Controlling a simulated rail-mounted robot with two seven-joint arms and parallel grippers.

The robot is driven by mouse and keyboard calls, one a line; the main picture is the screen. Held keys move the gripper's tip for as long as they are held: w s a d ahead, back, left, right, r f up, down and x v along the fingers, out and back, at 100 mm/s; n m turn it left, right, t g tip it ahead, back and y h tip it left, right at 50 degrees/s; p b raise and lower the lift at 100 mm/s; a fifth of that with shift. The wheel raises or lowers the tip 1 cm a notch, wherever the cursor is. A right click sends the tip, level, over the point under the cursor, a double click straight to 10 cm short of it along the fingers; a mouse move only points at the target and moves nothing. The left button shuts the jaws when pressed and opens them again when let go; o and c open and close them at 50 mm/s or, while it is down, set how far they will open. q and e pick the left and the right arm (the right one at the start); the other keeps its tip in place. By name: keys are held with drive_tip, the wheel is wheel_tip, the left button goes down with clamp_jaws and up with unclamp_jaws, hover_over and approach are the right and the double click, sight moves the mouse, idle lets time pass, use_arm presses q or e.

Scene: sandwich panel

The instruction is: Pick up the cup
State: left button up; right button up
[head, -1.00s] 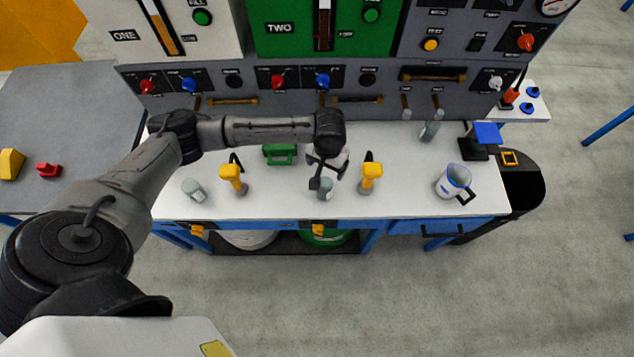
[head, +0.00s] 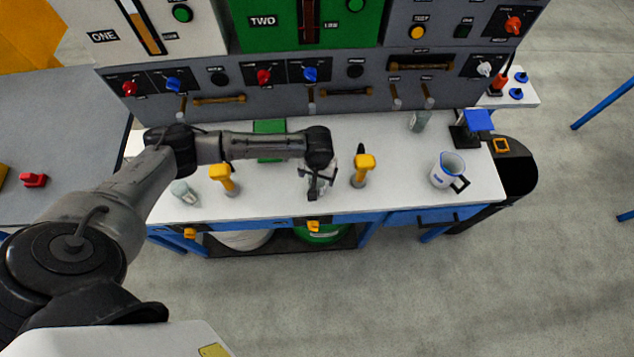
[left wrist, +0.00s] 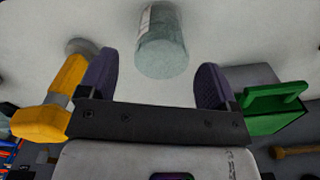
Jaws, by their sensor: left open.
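A grey-green translucent cup (left wrist: 162,45) shows in the left wrist view, between and beyond the two dark fingers of my left gripper (left wrist: 153,66), with gaps on both sides. My left gripper (head: 318,184) is open over the white bench top in the head view and largely hides this cup there. Similar cups stand at the bench's left end (head: 184,193) and at the back right (head: 419,121). A white and blue jug (head: 446,170) stands at the right. My right gripper is not in view.
Yellow-handled fixtures stand left (head: 222,177) and right (head: 364,166) of my left gripper. A green object (head: 270,140) lies behind, before the grey control panel (head: 250,105). The bench top (head: 400,175) is clear before the jug.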

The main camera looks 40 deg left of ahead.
use_arm(q)
hover_over(317, 184)
drive_tip(key=s+d, duration=0.1)
drive_tip(key=shift+s+f+b, duration=0.1)
drive_tip(key=shift+f+b, duration=0.3)
drive_tip(key=shift+f, duration=1.9)
